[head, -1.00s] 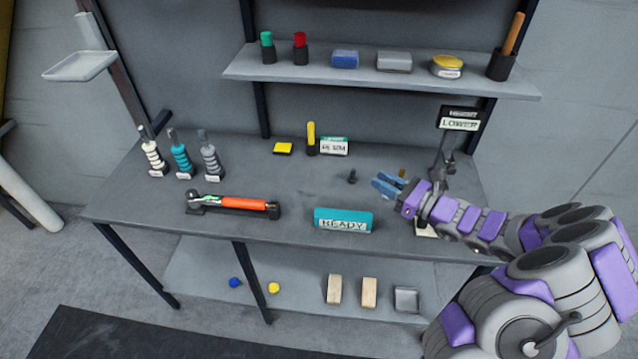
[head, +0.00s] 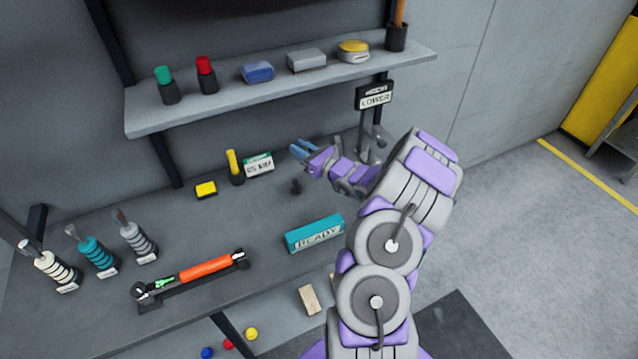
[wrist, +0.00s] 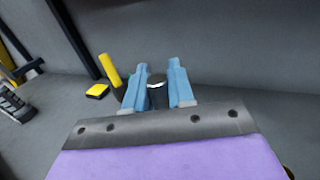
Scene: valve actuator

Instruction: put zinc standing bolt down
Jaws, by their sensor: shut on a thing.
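My gripper (head: 302,149) has blue fingers and is over the back middle of the workbench (head: 215,225). In the wrist view my gripper (wrist: 157,75) is shut on a short dark bolt (wrist: 157,95) with a pale, shiny top edge. Its lower part is hidden, and I cannot tell its metal from the colour. The held bolt is too small to make out in the head view. A separate small dark bolt (head: 296,187) stands upright on the bench, just below my gripper in the picture.
A teal READY block (head: 314,233) and a torque wrench (head: 195,275) lie in front. A yellow marker (head: 235,167), a yellow pad (head: 206,190) and a small sign (head: 258,165) stand behind. A LOWER sign (head: 375,98) is at right. The shelf (head: 160,122) overhangs the back.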

